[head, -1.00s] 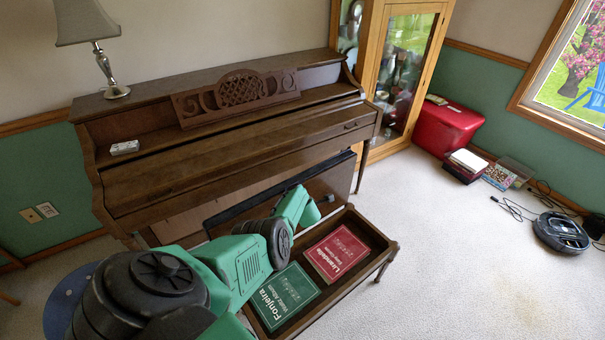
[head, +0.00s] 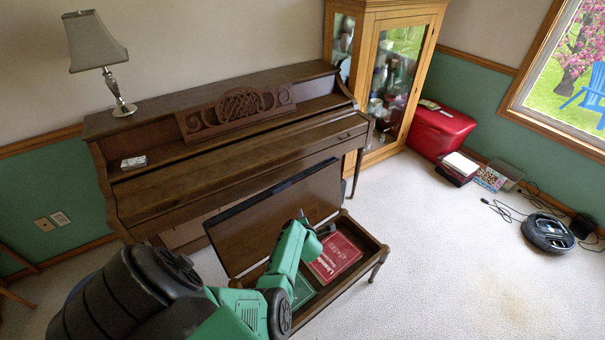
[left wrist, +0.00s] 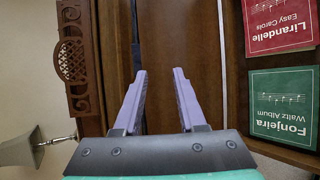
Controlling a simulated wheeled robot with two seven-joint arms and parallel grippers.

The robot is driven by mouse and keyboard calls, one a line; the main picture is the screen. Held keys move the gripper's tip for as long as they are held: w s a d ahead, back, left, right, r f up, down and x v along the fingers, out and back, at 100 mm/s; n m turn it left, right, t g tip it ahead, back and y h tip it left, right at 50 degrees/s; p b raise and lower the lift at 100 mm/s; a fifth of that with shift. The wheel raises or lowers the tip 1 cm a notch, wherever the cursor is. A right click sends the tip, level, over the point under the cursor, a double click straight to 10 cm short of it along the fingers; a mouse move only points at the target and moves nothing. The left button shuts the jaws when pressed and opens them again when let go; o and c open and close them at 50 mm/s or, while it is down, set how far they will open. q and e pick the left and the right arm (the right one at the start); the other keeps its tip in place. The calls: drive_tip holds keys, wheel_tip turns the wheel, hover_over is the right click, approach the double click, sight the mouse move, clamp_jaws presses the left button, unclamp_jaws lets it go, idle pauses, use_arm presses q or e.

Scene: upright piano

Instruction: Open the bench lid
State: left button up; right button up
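The bench lid (head: 268,222) is raised and stands tilted up along the piano side of the bench (head: 375,262), its brown inner face showing. It also shows in the left wrist view (left wrist: 185,45). The bench box is open. A red songbook (head: 335,257) and a green album (head: 303,290) lie inside; both show in the left wrist view. My left gripper (head: 326,230) is over the bench, in front of the lid. In the left wrist view its two fingers (left wrist: 160,100) are spread with the lid behind them and nothing clearly held. My right gripper is not seen.
The upright piano (head: 240,165) stands behind the bench, with a lamp (head: 100,55) on top. The carpet right of the bench is clear.

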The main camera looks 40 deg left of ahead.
use_arm(q)
drive_tip(key=shift+v, duration=1.6)
